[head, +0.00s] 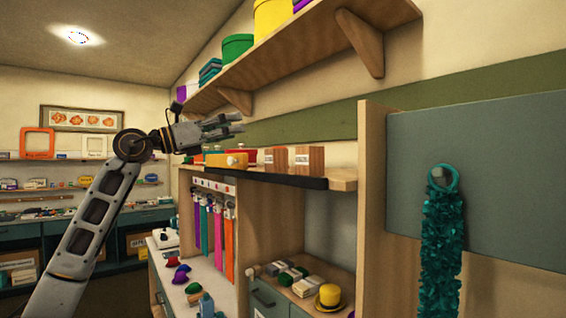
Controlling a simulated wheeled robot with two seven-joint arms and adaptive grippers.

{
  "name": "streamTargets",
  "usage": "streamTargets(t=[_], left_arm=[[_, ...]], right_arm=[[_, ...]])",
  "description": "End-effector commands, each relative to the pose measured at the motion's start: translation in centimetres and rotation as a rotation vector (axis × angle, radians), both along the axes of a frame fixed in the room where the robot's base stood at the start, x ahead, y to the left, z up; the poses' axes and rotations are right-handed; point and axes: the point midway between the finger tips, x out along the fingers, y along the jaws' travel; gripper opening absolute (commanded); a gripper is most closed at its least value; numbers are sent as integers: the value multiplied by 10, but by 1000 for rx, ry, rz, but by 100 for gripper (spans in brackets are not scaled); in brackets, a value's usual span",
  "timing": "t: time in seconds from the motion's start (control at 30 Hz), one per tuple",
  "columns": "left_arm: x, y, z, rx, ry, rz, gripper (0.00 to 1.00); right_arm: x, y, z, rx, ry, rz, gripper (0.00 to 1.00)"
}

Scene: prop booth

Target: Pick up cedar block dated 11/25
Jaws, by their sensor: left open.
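Two brown wooden blocks with white labels stand on the wooden shelf top in the middle of the head view, a left block (276,158) and a right block (309,159). The label writing is too small to read, so I cannot tell which is dated 11/25. My left gripper (237,123) is open and empty. It appears above and to the left of the blocks, apart from them, with its fingers pointing right. My right gripper is not in view.
Green, orange, yellow and red items (223,159) sit left of the blocks. A dark front edge (280,179) runs below them. An upper shelf (300,51) with tubs hangs above. A teal panel (490,165) with a teal garland (441,230) stands at right.

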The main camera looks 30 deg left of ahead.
Motion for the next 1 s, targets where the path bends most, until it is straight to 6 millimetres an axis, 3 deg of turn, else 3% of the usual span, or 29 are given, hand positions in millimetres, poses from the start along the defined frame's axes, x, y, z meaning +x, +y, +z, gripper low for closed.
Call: streamTargets(t=[0.7,1.0], left_arm=[[12,5,-54,188,183,67,71],[11,5,-57,198,187,66,71]], right_arm=[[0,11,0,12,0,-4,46],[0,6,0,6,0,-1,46]])
